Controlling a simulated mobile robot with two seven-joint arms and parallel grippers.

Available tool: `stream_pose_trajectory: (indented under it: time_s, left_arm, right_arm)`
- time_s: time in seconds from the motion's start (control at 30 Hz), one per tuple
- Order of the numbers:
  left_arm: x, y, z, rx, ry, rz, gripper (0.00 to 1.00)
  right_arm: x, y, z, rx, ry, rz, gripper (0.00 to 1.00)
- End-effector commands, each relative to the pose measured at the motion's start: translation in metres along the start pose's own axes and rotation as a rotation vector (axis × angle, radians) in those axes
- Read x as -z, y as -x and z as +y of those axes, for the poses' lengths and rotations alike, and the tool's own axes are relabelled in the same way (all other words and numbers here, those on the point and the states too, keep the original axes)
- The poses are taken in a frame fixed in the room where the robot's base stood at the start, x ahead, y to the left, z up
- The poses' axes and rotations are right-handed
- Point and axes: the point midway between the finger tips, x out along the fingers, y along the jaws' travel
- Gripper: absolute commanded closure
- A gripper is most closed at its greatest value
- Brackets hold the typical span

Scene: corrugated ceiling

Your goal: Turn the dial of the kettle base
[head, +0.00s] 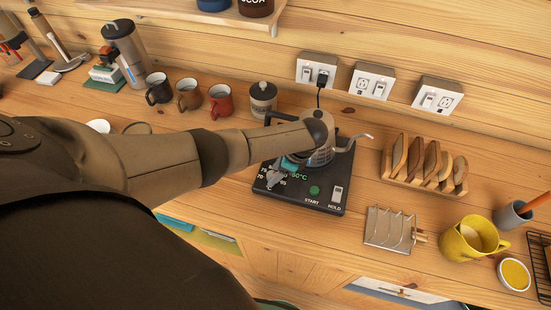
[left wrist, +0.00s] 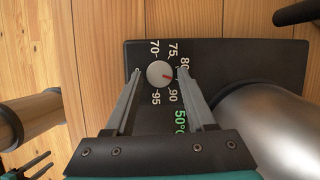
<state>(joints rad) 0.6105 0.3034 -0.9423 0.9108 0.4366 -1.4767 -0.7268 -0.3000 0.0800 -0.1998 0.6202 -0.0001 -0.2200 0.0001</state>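The black kettle base (head: 325,206) stands on the wooden counter, with the silver kettle (head: 321,158) on it, partly hidden by my left arm. Its round grey dial (left wrist: 160,74) has a red mark pointing right in the left wrist view, toward the side where the right-hand finger covers part of the scale. Numbers from 70 to 95 ring the dial, and a green display (left wrist: 181,121) reads 50°. My left gripper (left wrist: 160,72) is open, its fingers on either side of the dial with small gaps showing. My right gripper is not seen.
A green start button (head: 314,190) and a white hold switch (head: 337,193) sit on the base. A wooden rack (head: 400,178), metal rack (head: 388,228) and yellow mug (head: 462,245) stand right. A canister (head: 263,97) and mugs stand behind my arm.

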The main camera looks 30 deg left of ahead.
Motion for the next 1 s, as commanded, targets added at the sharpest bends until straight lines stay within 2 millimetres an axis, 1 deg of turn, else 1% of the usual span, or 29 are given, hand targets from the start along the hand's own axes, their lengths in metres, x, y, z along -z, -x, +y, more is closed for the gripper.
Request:
stream_pose_trajectory:
  time_s: [0.03,0.1,0.13,0.37,0.47,0.53,0.67,0.77,0.87,1.0]
  left_arm:
    - [0.0,0.0,0.0,0.0,0.0,0.0,0.38]
    - [0.0,0.0,0.0,0.0,0.001,-0.001,0.3]
    - [0.0,0.0,0.0,-0.001,0.001,-0.001,0.28]
    - [-0.001,0.0,0.0,-0.001,0.001,-0.002,0.28]
    - [-0.001,0.004,0.0,0.0,0.001,-0.001,0.28]
    - [0.0,0.011,0.0,0.001,0.001,0.0,0.28]
    - [-0.001,0.032,-0.001,0.002,0.0,0.001,0.28]
    - [-0.001,0.053,-0.001,0.003,0.0,0.002,0.28]
    - [0.0,0.073,-0.001,0.004,0.0,0.002,0.28]
    - [0.0,0.105,-0.001,0.004,0.0,0.002,0.28]
  right_arm:
    - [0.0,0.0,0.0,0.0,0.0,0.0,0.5]
    - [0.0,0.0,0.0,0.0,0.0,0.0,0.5]
    - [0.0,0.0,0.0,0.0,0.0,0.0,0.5]
    - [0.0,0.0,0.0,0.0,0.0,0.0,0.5]
    - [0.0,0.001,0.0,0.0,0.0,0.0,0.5]
    - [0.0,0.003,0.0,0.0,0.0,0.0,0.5]
    - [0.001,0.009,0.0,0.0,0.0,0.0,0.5]
    - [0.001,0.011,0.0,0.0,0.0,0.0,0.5]
    - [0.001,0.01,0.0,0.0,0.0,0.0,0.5]
    - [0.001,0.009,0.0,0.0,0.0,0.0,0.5]
